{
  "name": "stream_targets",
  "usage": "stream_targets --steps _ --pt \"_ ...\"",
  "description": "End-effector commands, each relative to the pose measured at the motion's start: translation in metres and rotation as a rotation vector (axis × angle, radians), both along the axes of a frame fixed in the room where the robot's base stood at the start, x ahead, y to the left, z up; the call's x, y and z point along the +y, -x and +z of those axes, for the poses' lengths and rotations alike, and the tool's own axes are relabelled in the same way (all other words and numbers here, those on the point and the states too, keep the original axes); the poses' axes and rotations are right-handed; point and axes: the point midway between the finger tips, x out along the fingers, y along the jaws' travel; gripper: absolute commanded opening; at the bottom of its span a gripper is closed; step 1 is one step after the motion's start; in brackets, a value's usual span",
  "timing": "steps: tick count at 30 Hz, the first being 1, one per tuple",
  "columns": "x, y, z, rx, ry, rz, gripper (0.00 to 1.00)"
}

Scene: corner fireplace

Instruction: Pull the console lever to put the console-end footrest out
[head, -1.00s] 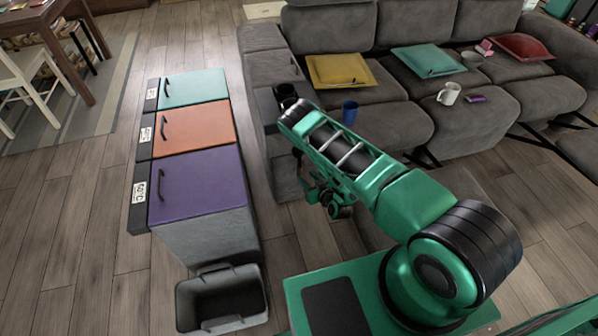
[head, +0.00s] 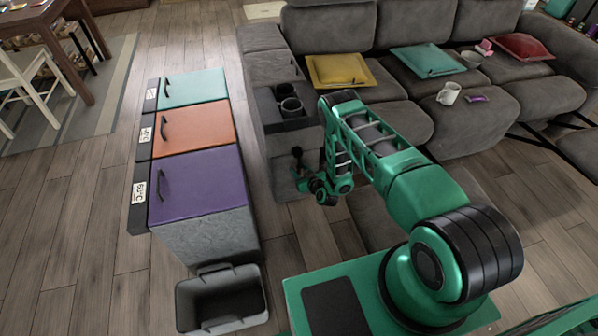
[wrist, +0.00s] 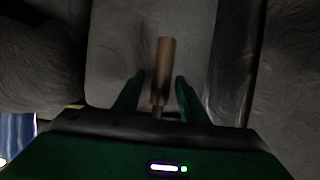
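The grey console (head: 268,108) with two dark cup holders stands at the near end of the sofa in the head view. In the wrist view a brownish rod-shaped lever (wrist: 163,68) stands out between the two green fingers of my gripper (wrist: 158,98). The fingers are apart, with a gap showing on each side of the lever, so my gripper is open around it. In the head view my gripper (head: 308,183) is low beside the console's front side.
A yellow cushion (head: 338,70), a teal cushion (head: 428,61) and a white mug (head: 449,94) are on the sofa. Purple, orange and teal-topped cabinets (head: 198,186) and an open grey bin (head: 222,300) stand left. Bare floor lies between cabinets and sofa.

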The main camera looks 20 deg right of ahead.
Motion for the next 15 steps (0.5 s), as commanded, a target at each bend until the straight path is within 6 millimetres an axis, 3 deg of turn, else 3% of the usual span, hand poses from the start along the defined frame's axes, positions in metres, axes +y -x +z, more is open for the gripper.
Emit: stream_targets --steps 2,3,7,8,15 --pt "0.0003 0.0002 -0.0001 0.000 0.000 0.000 0.39" --pt "0.0002 0.0003 -0.0001 0.000 0.000 0.000 0.35" --pt "0.0003 0.0004 -0.0002 0.000 0.000 0.001 0.04" --pt "0.0003 0.0004 -0.0002 0.000 0.000 0.001 0.00" --pt "-0.0001 0.0010 0.0004 0.010 0.001 0.001 0.00"
